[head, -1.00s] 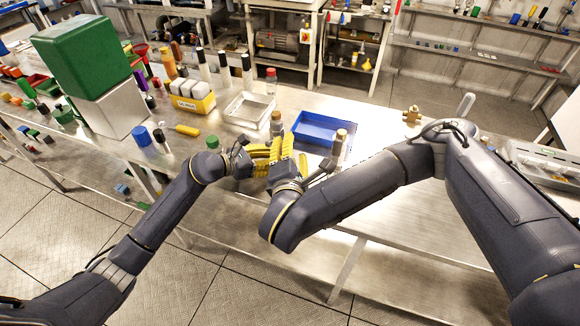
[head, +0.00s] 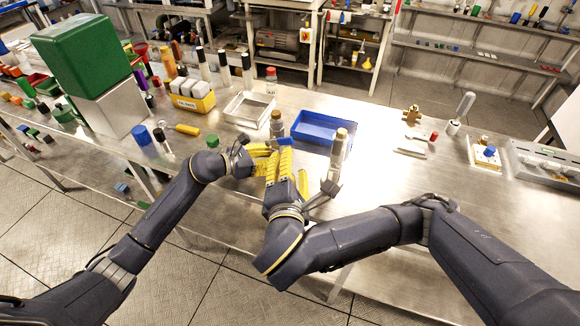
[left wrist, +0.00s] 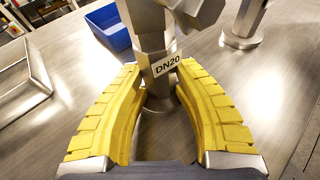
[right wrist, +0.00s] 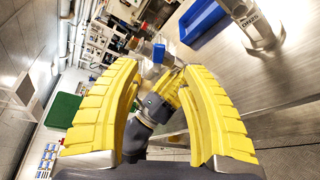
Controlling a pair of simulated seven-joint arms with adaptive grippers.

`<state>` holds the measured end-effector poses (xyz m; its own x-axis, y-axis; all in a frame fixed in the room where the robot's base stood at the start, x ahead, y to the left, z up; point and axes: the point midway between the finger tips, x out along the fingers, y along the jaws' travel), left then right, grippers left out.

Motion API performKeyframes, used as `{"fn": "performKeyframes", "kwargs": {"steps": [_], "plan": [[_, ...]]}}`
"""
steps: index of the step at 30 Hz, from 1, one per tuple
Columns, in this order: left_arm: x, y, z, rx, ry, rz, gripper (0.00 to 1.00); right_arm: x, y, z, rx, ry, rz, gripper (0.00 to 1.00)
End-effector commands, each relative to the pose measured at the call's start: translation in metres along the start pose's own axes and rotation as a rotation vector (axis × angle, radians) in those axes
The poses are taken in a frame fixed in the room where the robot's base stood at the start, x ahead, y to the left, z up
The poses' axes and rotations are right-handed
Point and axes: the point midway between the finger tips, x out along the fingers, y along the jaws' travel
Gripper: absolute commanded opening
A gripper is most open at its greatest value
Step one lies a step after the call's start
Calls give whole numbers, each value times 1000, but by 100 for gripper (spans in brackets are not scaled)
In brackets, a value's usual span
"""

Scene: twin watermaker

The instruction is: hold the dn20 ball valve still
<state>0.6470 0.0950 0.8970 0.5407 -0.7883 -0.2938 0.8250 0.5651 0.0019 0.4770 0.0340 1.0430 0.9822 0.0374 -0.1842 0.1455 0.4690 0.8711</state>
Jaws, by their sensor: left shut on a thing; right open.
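The DN20 ball valve (left wrist: 155,60) is a metal fitting with a white "DN20" label. It stands between the yellow fingers of my left gripper (left wrist: 155,85), which is shut on it. In the head view my left gripper (head: 268,150) is low over the bench front, and the valve is mostly hidden by fingers. A blue part (right wrist: 158,53) shows beside the left gripper's fingers in the right wrist view. My right gripper (right wrist: 163,68) is open, with its fingers pointing toward the left gripper and that blue part. In the head view the right gripper (head: 281,155) is close beside the left one.
A blue tray (head: 298,136) lies just behind the grippers. A tan-topped metal fitting (head: 339,150) stands right of my right gripper, and another tan-topped piece (head: 276,124) stands behind the left. A grey tray (head: 233,111) is farther back. The bench right of the blue tray has free room.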

Motion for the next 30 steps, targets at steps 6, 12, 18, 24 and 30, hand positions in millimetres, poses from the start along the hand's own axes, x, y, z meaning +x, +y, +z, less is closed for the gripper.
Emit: {"fn": "performKeyframes", "kwargs": {"steps": [6,12,18,24,30], "plan": [[1,-3,-9,-8,15,-6,0,-4,0,1,1,-2,-1,43],[1,-3,-9,-8,15,-6,0,-4,0,1,0,-3,-1,43],[1,-4,-9,-8,15,-6,0,-3,1,2,-1,-3,-1,34],[1,-4,-9,-8,15,-6,0,16,8,10,-27,-4,-14,10],[2,-4,-9,-8,15,-7,0,60,23,28,-57,6,-89,0]]}}
